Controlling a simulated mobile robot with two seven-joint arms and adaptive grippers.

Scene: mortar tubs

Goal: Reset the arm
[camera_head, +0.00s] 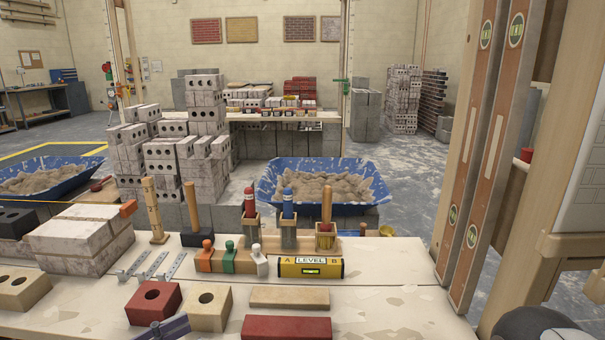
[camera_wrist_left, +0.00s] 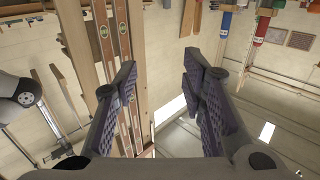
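The task names only the arm. In the left wrist view my left gripper (camera_wrist_left: 158,85) shows both fingers with ridged purple pads. They stand wide apart with nothing between them. In the head view a small purple-grey part of a gripper (camera_head: 168,328), apparently my left one, shows at the bottom edge, just in front of the red holed brick (camera_head: 153,303). I cannot tell whether it touches the table. A dark rounded part of my other arm shows at the bottom right corner of the head view. My right gripper is not clearly in view.
The worktable (camera_head: 390,310) holds bricks, a yellow level (camera_head: 310,267), trowels and wooden-handled tools in blocks. Two tall spirit levels (camera_head: 490,170) lean at the right beside a wooden post. Blue mortar tubs (camera_head: 265,190) and stacked grey blocks (camera_head: 160,165) stand behind. The table's right front is fairly clear.

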